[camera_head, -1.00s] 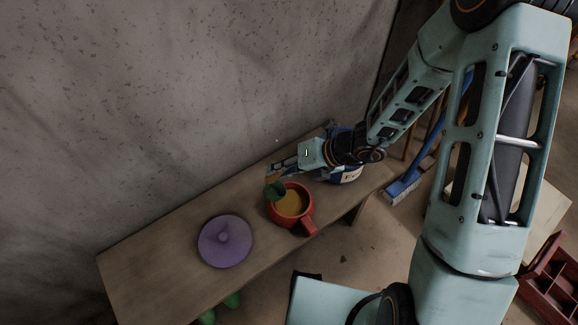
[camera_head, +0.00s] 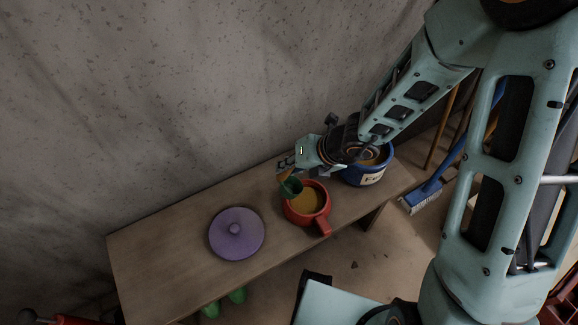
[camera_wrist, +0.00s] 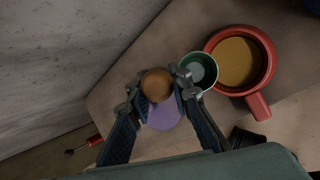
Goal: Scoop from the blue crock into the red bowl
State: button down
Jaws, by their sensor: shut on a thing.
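The red bowl (camera_head: 324,226) has a side handle and holds orange-yellow stuff. It also shows in the wrist view (camera_wrist: 260,106). The blue crock (camera_head: 372,179), with a pale label, stands to its right, partly hidden behind my wrist. My gripper (camera_head: 286,167) is shut on the handle of a green scoop (camera_head: 291,188). In the wrist view the handle's brown round end (camera_wrist: 157,84) sits between the fingers, and the scoop's cup (camera_wrist: 200,72) is at the bowl's left rim. The cup's inside shows a pale grey bottom, with no orange stuff visible. Whether cup and rim touch is unclear.
A purple lid (camera_head: 237,234) lies on the wooden bench (camera_head: 165,250), left of the bowl. The concrete wall (camera_head: 150,100) runs behind the bench. A blue broom (camera_head: 428,190) stands beyond its right end. Green objects (camera_head: 237,295) are below the front edge.

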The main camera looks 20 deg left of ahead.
jog(key=shift+r+p, duration=3.3)
jog(key=shift+r, duration=0.3)
jog(key=shift+f, duration=0.1)
